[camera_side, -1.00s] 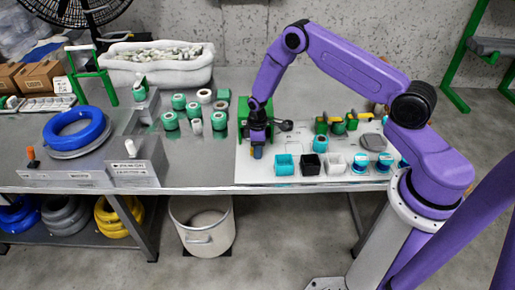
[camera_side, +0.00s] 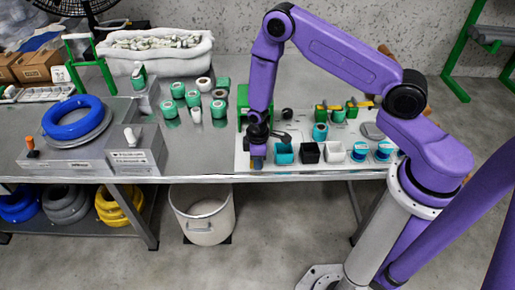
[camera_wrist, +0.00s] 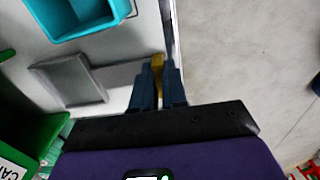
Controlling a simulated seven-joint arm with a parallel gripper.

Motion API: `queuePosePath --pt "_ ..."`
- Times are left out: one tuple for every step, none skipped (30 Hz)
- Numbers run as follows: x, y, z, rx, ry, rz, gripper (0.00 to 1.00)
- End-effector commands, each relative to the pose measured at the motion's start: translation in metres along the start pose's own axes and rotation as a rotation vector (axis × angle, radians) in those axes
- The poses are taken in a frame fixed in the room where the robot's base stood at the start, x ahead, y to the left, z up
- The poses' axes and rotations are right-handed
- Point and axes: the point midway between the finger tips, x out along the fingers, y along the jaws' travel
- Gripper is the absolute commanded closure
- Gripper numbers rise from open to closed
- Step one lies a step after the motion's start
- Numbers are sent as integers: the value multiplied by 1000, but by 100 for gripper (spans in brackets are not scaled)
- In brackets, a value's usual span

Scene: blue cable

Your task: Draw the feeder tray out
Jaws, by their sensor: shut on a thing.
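The feeder tray (camera_wrist: 105,83) is a flat grey piece with a raised square frame, seen in the wrist view between the green feeder box and my gripper. A yellow tab (camera_wrist: 157,64) at its end sits between my gripper's dark blue fingers (camera_wrist: 158,88), which are shut on it. The green feeder box (camera_wrist: 30,135), with a white label, is at the lower left there. In the side view the box (camera_side: 243,98) stands behind my arm. My gripper (camera_side: 257,164) is low at the white board's front left, and hides most of the tray there.
A teal bin (camera_side: 284,154), black bin (camera_side: 309,153) and white bin (camera_side: 334,152) stand in a row right of my gripper. Teal spools (camera_side: 194,98) stand on the metal table to the left. The table's front edge (camera_side: 220,178) is close to my gripper.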

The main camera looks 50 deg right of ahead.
Motion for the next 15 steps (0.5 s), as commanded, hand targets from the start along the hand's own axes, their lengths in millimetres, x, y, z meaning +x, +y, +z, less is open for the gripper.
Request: queuePosePath --pt "0 -7 0 -3 0 0 100" --pt "0 -9 -1 -3 1 0 100" --pt "0 -11 -1 -3 2 1 100" --pt "0 -12 -1 -3 2 1 100" --pt "0 -12 -1 -2 3 1 100" --pt "0 -12 0 -1 3 1 100" --pt "0 -12 0 -1 3 1 100" --pt "0 -12 0 -1 3 1 100" --pt "0 -12 0 -1 3 2 100" --pt "0 -12 0 -1 3 2 100" --pt "0 -12 0 -1 3 2 100" --pt "0 -11 0 -1 3 2 100" --pt "0 -11 0 -1 3 2 84" --pt "0 -11 0 -1 3 2 75" --pt "0 -11 0 -1 3 2 62"
